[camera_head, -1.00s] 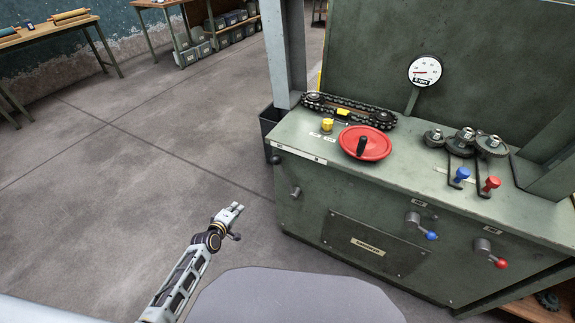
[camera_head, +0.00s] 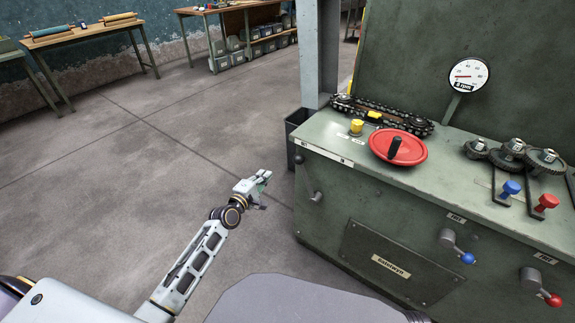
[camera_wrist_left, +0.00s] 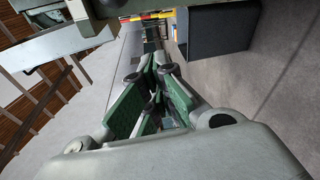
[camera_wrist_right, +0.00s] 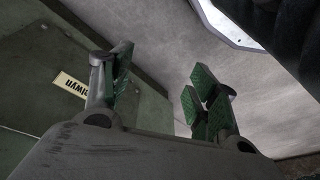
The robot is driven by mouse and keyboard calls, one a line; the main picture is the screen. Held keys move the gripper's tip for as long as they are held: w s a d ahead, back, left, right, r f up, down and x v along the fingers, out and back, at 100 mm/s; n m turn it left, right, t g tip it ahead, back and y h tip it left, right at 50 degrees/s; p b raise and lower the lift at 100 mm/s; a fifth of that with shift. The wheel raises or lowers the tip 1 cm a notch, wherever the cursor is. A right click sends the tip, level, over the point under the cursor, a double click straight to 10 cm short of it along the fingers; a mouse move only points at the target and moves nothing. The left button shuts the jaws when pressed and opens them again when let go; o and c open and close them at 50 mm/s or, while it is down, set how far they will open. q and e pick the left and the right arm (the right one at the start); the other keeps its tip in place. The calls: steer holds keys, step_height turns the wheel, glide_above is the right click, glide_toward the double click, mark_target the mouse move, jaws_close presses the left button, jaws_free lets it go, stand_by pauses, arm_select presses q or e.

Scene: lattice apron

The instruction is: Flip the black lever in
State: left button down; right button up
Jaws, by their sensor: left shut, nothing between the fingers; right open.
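The black lever (camera_head: 301,160) is on the left end of the green machine's front panel. Its dark knob stands up and to the left of a grey hub (camera_head: 316,196). My left gripper (camera_head: 258,186) is left of the lever, apart from it, over the floor. It is shut and empty, and its closed fingers also show in the left wrist view (camera_wrist_left: 155,95). My right gripper (camera_wrist_right: 160,82) is open and empty in the right wrist view, with the machine's nameplate panel beyond it. It is outside the head view.
The machine (camera_head: 330,215) also carries a blue-knobbed lever (camera_head: 467,258), a red-knobbed lever (camera_head: 553,299), a red handwheel (camera_head: 398,148), a yellow knob (camera_head: 356,127) and a chain (camera_head: 385,114). A dark bin (camera_head: 294,128) stands at its left side. The floor to the left is clear.

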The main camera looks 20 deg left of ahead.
arm_select(q)
steer(key=shift+w+d+r+n+t+b, duration=0.2)
steer(key=shift+r+b, duration=0.1)
steer(key=shift+r, duration=0.3)
steer(key=shift+w+d+r+n+t+b, duration=0.15)
steer(key=shift+r+t+b, duration=0.1)
steer(key=shift+r, duration=0.35)
arm_select(e)
steer(key=shift+s+d+r, duration=0.1)
steer(key=shift+d+r, duration=0.05)
steer(key=shift+r, duration=0.4)
arm_select(q)
steer(key=w+d+b, duration=0.2)
steer(key=w+d, duration=0.3)
steer(key=w, duration=0.2)
steer(key=shift+w+d+r, duration=0.2)
steer(key=shift+w+r, duration=0.05)
arm_select(e)
steer(key=shift+a+r+t, duration=0.15)
steer(key=shift+r+t, duration=0.05)
steer(key=shift+r, duration=0.5)
steer(key=shift+a+r+t, duration=0.15)
steer(key=shift+r+t, duration=0.05)
steer(key=shift+r, duration=0.45)
arm_select(q)
steer(key=shift+r, duration=0.1)
arm_select(e)
steer(key=shift+d+r, duration=0.1)
